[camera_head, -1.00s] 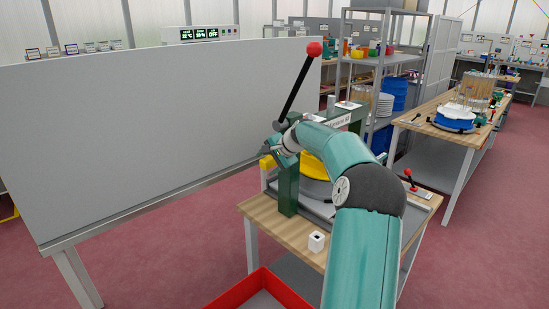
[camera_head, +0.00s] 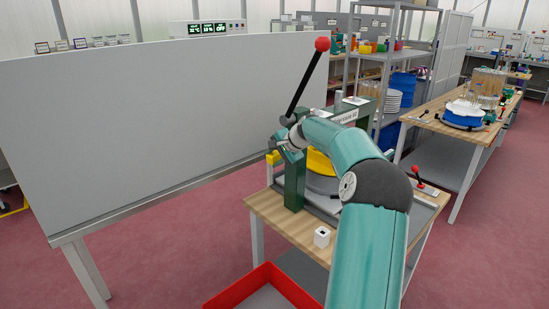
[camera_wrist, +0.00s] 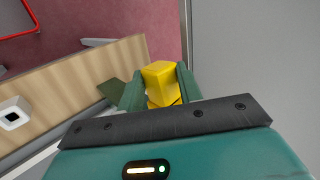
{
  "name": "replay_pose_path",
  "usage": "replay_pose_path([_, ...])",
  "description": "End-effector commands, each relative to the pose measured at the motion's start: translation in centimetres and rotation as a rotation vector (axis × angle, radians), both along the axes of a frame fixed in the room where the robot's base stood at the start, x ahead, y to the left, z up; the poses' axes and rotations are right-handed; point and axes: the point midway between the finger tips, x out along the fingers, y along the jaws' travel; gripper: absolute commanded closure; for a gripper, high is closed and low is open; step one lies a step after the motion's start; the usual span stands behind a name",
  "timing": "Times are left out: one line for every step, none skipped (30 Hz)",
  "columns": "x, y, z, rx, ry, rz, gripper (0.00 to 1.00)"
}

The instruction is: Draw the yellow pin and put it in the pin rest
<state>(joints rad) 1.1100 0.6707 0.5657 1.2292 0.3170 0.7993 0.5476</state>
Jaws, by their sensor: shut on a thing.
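The yellow pin (camera_head: 273,158) shows as a yellow block at the left side of the green press frame (camera_head: 294,182). In the wrist view the yellow pin (camera_wrist: 160,76) sits between the two green fingers of my gripper (camera_wrist: 160,88). My gripper (camera_head: 280,146) is shut on it. The pin's shank is hidden, so I cannot tell how far it sits in the frame. The pin rest, a small white block with a dark square hole (camera_head: 321,237), stands on the wooden bench's front part. It also shows at the left of the wrist view (camera_wrist: 14,113).
A large grey panel (camera_head: 160,130) stands close on the left. A red-knobbed lever (camera_head: 309,75) rises above the press. A red tray (camera_head: 240,287) is low in front. The wooden bench top (camera_head: 290,225) is clear around the pin rest.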

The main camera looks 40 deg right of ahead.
Motion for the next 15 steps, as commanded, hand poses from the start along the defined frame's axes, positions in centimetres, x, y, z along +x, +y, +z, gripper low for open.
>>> replay_pose_path([0.01, 0.08, 0.04, -0.001, 0.000, 0.001, 1.00])
replay_pose_path([0.01, 0.12, 0.04, -0.001, 0.000, 0.001, 1.00])
replay_pose_path([0.01, 0.19, 0.04, 0.000, 0.000, 0.000, 1.00])
replay_pose_path([0.01, 0.25, 0.03, 0.000, 0.000, 0.000, 1.00])
replay_pose_path([0.01, 0.32, 0.02, 0.000, 0.000, 0.000, 1.00])
replay_pose_path([0.01, 0.39, 0.01, 0.000, 0.000, 0.000, 1.00])
replay_pose_path([0.01, 0.45, 0.01, 0.001, 0.000, 0.001, 1.00])
replay_pose_path([0.01, 0.50, 0.01, 0.001, 0.000, 0.001, 1.00])
replay_pose_path([0.00, 0.57, 0.01, 0.000, 0.000, 0.000, 1.00])
replay_pose_path([0.01, 0.62, 0.02, 0.000, 0.000, 0.000, 1.00])
replay_pose_path([0.00, 0.67, 0.02, 0.000, -0.001, 0.000, 1.00])
replay_pose_path([0.00, 0.73, 0.04, 0.000, -0.001, 0.000, 1.00])
replay_pose_path([0.00, 0.79, 0.05, 0.000, -0.001, 0.000, 1.00])
replay_pose_path([0.00, 0.84, 0.06, -0.001, -0.001, -0.001, 1.00])
replay_pose_path([-0.01, 0.91, 0.07, -0.001, -0.001, 0.000, 1.00])
